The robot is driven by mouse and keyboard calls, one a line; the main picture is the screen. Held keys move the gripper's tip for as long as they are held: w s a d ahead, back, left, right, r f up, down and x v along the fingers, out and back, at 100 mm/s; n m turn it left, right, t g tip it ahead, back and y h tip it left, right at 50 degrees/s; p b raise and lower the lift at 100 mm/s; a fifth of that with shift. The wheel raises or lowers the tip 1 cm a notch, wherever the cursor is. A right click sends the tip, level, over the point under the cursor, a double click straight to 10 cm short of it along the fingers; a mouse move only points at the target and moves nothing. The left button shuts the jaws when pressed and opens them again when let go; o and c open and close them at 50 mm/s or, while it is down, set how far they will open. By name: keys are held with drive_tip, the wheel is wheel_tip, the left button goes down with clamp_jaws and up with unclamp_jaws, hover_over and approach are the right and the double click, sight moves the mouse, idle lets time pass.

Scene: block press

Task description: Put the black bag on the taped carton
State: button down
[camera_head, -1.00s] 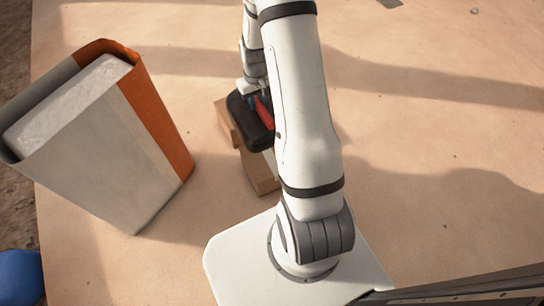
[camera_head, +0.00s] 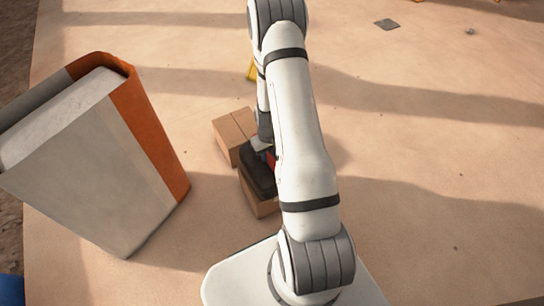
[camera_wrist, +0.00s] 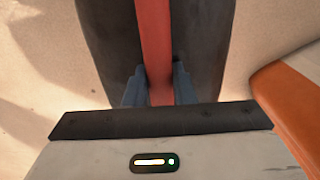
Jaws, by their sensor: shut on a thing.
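The black bag (camera_head: 258,178) with a red strap is in my gripper (camera_head: 267,153), in the head view. The wrist view shows both fingers of my gripper (camera_wrist: 158,84) closed on the red strap (camera_wrist: 155,45), with the dark bag (camera_wrist: 105,45) below. In the head view a brown carton (camera_head: 260,207) shows under the front of the bag; whether the bag touches it I cannot tell. A second brown carton (camera_head: 233,127) with a line across its top is just behind. My arm hides the right side of both the bag and the front carton.
A big grey-and-orange book (camera_head: 110,165) stands at the left and also shows at the right of the wrist view (camera_wrist: 290,105). A yellow thing (camera_head: 252,69) is partly hidden behind my arm. A flat grey piece (camera_head: 387,24) lies at the back. The right side is clear.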

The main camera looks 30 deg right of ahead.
drive_tip(key=shift+f, duration=0.55)
drive_tip(key=shift+f, duration=0.15)
drive_tip(key=c, duration=1.2)
unclamp_jaws()
